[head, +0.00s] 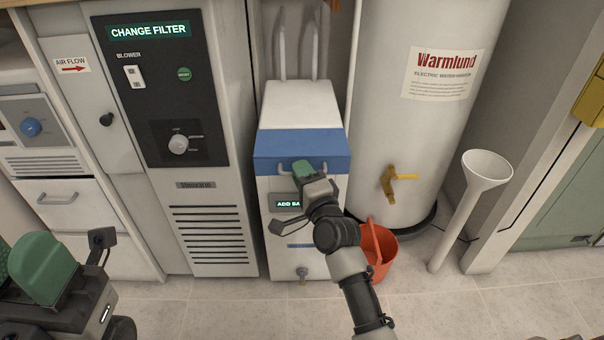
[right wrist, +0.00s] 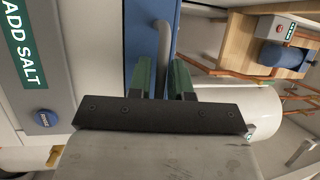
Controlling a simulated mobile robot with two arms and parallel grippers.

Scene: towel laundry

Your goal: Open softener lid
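The softener (head: 300,105) is a white upright box with a blue band (head: 275,145) at its lid front, standing between the grey blower cabinet and the water heater. A light grey bar handle (head: 285,169) sits at the blue band and also shows in the right wrist view (right wrist: 163,45). My right gripper (head: 303,170) is at this handle; in the right wrist view its green fingers (right wrist: 160,75) lie on either side of the bar and close on it. The lid looks down. My left gripper (head: 20,264) is at the lower left, partly cut off, its green pads apart and empty.
A water heater (head: 395,110) with a brass tap (head: 392,183) stands right of the softener. A red bucket (head: 380,250) and a tall white funnel (head: 465,215) stand on the floor there. The blower cabinet (head: 215,190) is close on the left.

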